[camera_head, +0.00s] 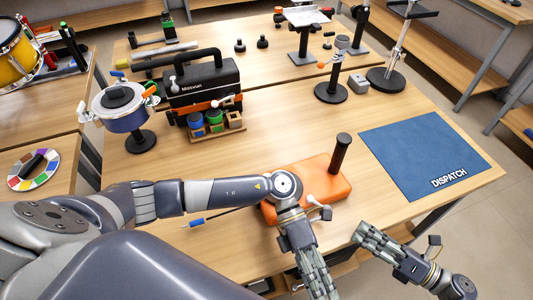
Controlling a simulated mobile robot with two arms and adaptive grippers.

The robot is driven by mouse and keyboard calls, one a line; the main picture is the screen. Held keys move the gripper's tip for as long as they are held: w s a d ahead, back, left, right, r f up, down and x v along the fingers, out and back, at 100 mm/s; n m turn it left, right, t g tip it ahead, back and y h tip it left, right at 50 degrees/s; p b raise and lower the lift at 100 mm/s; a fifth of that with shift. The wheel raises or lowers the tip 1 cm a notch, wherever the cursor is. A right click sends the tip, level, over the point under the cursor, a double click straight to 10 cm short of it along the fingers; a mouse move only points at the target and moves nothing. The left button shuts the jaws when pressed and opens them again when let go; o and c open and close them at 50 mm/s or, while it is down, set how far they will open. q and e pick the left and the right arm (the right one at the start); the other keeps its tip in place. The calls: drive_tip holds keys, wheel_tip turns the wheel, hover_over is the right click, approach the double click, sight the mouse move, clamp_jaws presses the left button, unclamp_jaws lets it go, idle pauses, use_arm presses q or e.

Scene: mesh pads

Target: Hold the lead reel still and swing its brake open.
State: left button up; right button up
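An orange block-like body with a black upright post (341,153) sits on the front table; it looks like the lead reel (329,171). A thin dark lead with a blue tip (195,222) lies to its left. My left arm crosses over the reel's left part and hides it; I cannot make out the brake. My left gripper (322,286) points down the picture, past the reel's front side, near the bottom edge. My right gripper (366,233) is to the right and front of the reel, apart from it. Neither gripper visibly holds anything; their finger gaps are unclear.
A blue DISPATCH mat (415,150) lies empty at the right. A black case (201,85), a wooden rack with coloured cups (216,133) and a blue pot on a stand (125,112) stand at the left. A black round-based stand (330,92) is behind.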

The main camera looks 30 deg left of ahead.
use_arm(q)
drive_tip(key=w+a+r+m+t+y, duration=0.2)
drive_tip(key=w+a+r+m+y, duration=0.1)
drive_tip(key=w+a+m, duration=0.3)
drive_tip(key=w+a+r+m+t+y, duration=0.3)
drive_tip(key=w+a+r+m, duration=0.2)
drive_tip(key=a+m, duration=0.3)
drive_tip(key=w+a+r+m+t+y, duration=0.3)
drive_tip(key=w+a+r+m+y, duration=0.1)
drive_tip(key=w+a+m, duration=0.3)
drive_tip(key=shift+a+r+m, duration=0.25)
drive_tip(key=shift+m, duration=0.55)
drive_tip(key=shift+a+t, duration=0.1)
drive_tip(key=shift+t, duration=0.2)
drive_tip(key=shift+f, duration=0.35)
wheel_tip(320, 180, down, 10)
drive_tip(key=shift+w+r, duration=0.1)
clamp_jaws()
